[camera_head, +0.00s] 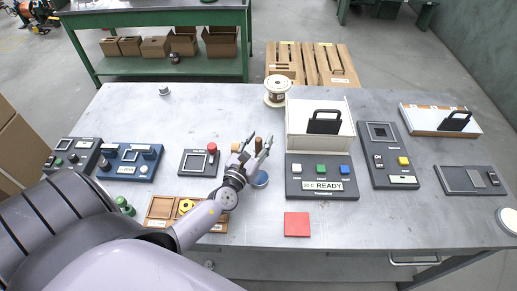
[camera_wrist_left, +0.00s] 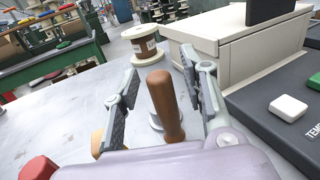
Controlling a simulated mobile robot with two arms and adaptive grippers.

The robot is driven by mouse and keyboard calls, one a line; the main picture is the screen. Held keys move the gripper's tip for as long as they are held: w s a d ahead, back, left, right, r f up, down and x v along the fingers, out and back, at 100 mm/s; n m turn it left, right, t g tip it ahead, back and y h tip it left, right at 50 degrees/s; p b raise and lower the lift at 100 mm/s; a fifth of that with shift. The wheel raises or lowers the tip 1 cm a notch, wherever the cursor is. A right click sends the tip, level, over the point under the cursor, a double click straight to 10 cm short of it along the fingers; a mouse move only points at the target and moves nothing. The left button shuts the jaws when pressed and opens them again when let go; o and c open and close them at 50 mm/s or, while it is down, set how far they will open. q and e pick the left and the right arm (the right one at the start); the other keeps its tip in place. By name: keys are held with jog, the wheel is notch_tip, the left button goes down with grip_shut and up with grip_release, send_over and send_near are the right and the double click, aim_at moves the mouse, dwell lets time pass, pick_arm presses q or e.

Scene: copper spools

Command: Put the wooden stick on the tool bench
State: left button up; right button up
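The wooden stick (camera_wrist_left: 165,105) is a brown, round-ended cylinder, and it stands roughly upright between the fingers of my left gripper (camera_wrist_left: 163,95) in the left wrist view. Gaps show on both sides of it, so the gripper is open around it. In the head view a small brown part of the stick (camera_head: 258,145) shows between the fingertips of my left gripper (camera_head: 261,139). I cannot tell which bench is the tool bench; a grey metal table (camera_head: 340,215) lies below the gripper. My right gripper is not in view.
A copper spool (camera_head: 276,91) and a white box (camera_head: 319,125) stand beyond the gripper. A control panel (camera_head: 322,178) is to its right, and a red-knobbed device (camera_head: 200,162) to its left. A green bench (camera_head: 150,20) stands behind. A red square (camera_head: 297,224) lies in front.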

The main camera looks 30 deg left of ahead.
pick_arm(q)
jog(key=c, duration=0.5)
grip_shut()
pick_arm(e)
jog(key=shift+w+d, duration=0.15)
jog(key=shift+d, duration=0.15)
pick_arm(q)
jog(key=shift+r, duration=0.1)
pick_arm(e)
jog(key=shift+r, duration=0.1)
